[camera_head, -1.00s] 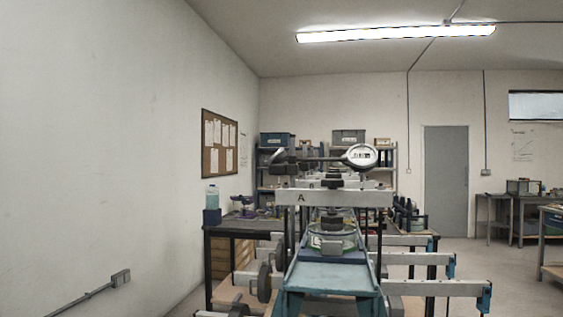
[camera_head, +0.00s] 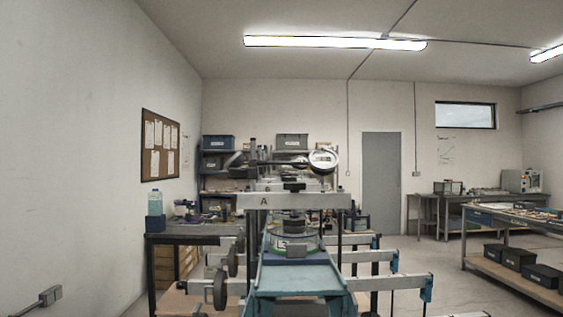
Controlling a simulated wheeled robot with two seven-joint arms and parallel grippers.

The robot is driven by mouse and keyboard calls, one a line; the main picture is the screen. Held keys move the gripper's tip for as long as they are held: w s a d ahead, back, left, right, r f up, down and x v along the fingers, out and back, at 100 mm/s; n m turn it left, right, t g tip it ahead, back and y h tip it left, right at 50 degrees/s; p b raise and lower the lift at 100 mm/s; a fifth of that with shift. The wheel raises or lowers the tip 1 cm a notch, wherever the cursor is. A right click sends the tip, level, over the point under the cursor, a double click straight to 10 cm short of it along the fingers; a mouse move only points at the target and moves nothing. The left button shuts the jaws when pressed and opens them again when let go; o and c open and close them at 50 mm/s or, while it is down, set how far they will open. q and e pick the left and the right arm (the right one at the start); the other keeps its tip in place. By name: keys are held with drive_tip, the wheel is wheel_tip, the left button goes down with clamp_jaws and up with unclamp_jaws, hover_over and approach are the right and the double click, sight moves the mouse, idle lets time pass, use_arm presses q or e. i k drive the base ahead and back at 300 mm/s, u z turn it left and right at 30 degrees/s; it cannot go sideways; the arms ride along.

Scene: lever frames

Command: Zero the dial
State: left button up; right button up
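A round dial gauge (camera_head: 323,160) with a pale face sits at the right end of a horizontal arm, above the frame's crossbeam. Its reading is too small to make out. The nearest lever frame has a light crossbeam (camera_head: 293,201) marked A on dark uprights. Under the beam a round cell (camera_head: 294,240) with a green ring stands on a blue bench (camera_head: 300,279). Neither of my grippers shows in the view.
Lever arms (camera_head: 390,282) with blue ends stick out to the right of the bench. Dark round weights (camera_head: 220,290) hang at its left. A dark side table (camera_head: 190,238) with a bottle (camera_head: 155,202) stands at left. Open floor (camera_head: 440,262) lies to the right, before a workbench (camera_head: 515,270).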

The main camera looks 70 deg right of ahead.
sight(334, 163)
drive_tip(key=z, duration=1.7)
